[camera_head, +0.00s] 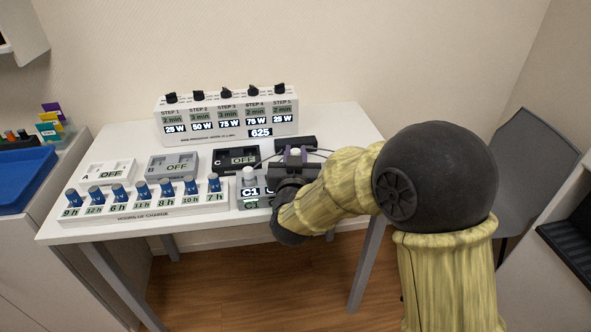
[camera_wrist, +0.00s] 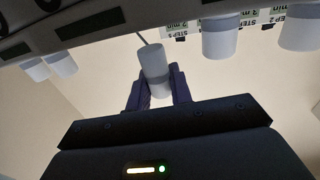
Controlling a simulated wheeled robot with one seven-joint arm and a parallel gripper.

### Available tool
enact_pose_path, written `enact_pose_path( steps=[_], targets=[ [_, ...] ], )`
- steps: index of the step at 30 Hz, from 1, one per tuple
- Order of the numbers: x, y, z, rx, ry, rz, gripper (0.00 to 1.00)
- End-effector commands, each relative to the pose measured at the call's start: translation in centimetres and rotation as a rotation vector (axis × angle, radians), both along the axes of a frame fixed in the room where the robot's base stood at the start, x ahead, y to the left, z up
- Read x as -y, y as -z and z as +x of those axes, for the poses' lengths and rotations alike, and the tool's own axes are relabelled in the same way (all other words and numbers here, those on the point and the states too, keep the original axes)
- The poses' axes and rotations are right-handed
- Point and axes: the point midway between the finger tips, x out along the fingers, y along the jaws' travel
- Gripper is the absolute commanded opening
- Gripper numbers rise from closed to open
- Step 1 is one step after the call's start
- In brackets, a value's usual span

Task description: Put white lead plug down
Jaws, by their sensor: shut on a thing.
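In the wrist view, my gripper (camera_wrist: 156,90) has its purple fingers shut on a white plug (camera_wrist: 153,62). A thin dark lead runs from the plug's far end. In the head view my gripper (camera_head: 296,160) is over the right end of the grey C1 unit (camera_head: 250,203), with a white plug top (camera_head: 295,152) showing between its fingers. Another white plug (camera_head: 249,174) stands upright on the left part of the C1 unit. My wrist hides the unit's right side, and I cannot tell whether the held plug touches it.
A white panel with STEP displays (camera_head: 226,115) stands at the table's back. Pads A (camera_head: 108,172) and B (camera_head: 173,166) and a black OFF pad (camera_head: 237,158) lie in front. A rack of blue cylinders (camera_head: 145,213) lines the front edge. Bare table (camera_head: 345,128) shows at the right back.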

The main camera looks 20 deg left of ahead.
Motion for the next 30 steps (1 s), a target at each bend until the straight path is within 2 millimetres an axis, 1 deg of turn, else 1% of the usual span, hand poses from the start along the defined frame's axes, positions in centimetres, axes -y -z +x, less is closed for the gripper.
enact_pose_path(
  steps=[5, 7, 12, 15, 23, 27, 28, 30],
  targets=[
    [0.0, -0.1, 0.0, 0.000, 0.000, 0.000, 0.00],
    [0.0, 0.3, 0.0, -0.001, 0.000, 0.000, 0.00],
    [0.0, 2.8, 0.0, -0.002, -0.001, -0.002, 0.00],
    [0.0, 3.7, 0.0, -0.001, -0.001, -0.001, 0.00],
    [0.0, 3.6, 0.0, 0.000, -0.001, 0.000, 0.00],
    [0.0, 4.1, 0.0, 0.000, -0.001, 0.000, 0.00],
    [0.0, 4.0, 0.0, 0.000, -0.001, 0.000, 0.25],
    [0.0, 3.9, 0.0, 0.000, -0.001, 0.000, 0.39]
  ],
)
